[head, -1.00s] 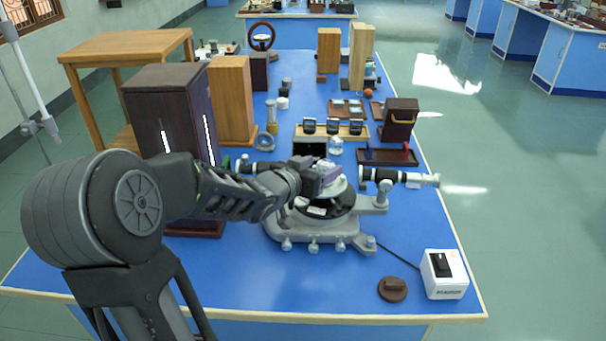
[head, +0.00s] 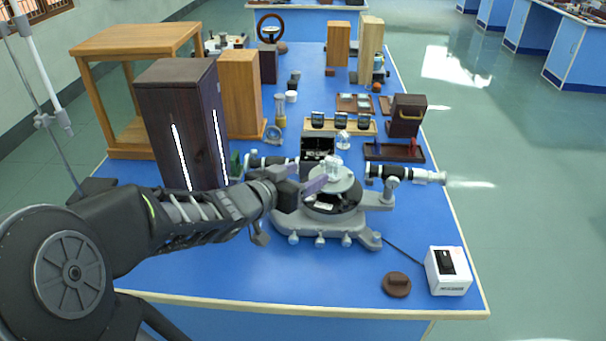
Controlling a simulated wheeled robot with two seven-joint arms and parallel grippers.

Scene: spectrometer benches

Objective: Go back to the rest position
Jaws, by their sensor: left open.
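My left gripper (head: 304,184) comes in from the left at the spectrometer's left side. It is open, with its fingers pointing right toward the round table, and nothing shows between them. The spectrometer (head: 325,215) stands on the blue bench, with a grey base, a dark disc and a telescope tube (head: 405,174) reaching right. A clear, pale block, probably a prism (head: 332,168), sits on its small round table. The collimator tube on the left is partly hidden by my gripper. My right gripper is not in view.
A tall dark lamp housing (head: 175,125) with glowing slits stands left, close behind my left arm. A white power box (head: 447,270) and brown disc (head: 397,284) lie front right. Wooden boxes (head: 240,95) and trays (head: 340,126) fill the back. The front bench (head: 280,275) is clear.

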